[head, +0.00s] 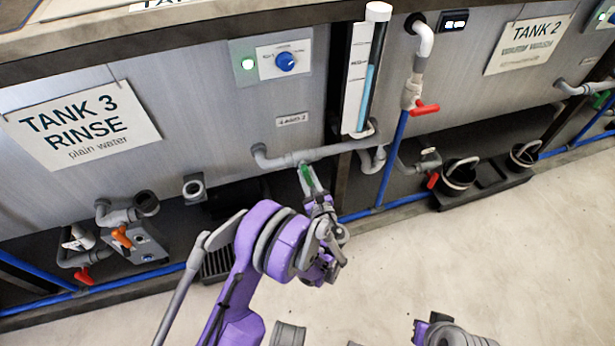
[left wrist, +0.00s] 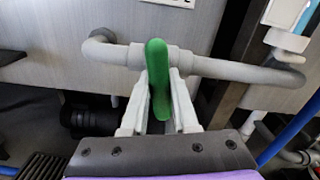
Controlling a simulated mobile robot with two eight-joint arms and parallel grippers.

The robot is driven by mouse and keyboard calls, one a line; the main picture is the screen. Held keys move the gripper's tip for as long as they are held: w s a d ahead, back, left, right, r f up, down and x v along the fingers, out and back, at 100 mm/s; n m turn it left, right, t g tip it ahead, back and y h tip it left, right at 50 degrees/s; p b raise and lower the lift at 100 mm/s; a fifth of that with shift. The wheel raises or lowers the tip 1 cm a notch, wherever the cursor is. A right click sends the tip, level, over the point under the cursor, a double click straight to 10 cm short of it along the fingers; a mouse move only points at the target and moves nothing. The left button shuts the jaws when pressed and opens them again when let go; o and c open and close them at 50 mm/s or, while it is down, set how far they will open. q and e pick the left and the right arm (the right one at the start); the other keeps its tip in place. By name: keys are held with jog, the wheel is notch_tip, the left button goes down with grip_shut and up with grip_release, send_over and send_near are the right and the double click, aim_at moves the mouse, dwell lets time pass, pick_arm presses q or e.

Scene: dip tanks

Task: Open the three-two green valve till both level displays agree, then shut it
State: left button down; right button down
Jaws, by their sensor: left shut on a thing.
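The green valve handle (head: 306,176) sits on the grey pipe (head: 330,151) that runs along the lower wall between the tank 3 and tank 2 sides. The handle also shows large in the left wrist view (left wrist: 158,78), standing crosswise to the pipe. My left gripper (head: 309,185) is shut on this handle, with one finger on each side. A small dark display (head: 454,20) is on the tank 2 side; its digits are too small to read. No display for tank 3 is clearly in view. My right gripper is not in view.
A clear level tube (head: 372,70) with blue liquid stands above the pipe. A red-handled valve (head: 425,107) is on the right, near black buckets (head: 460,174). An orange-handled valve (head: 122,236) is at lower left.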

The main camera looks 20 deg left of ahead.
pick_arm(q)
jog(key=shift+m, duration=1.2)
jog(key=c, duration=0.7)
grip_release()
jog(key=shift+s, duration=0.1)
jog(key=p+v, duration=0.1)
jog(key=v, duration=0.9)
jog(key=shift+s+d, duration=0.25)
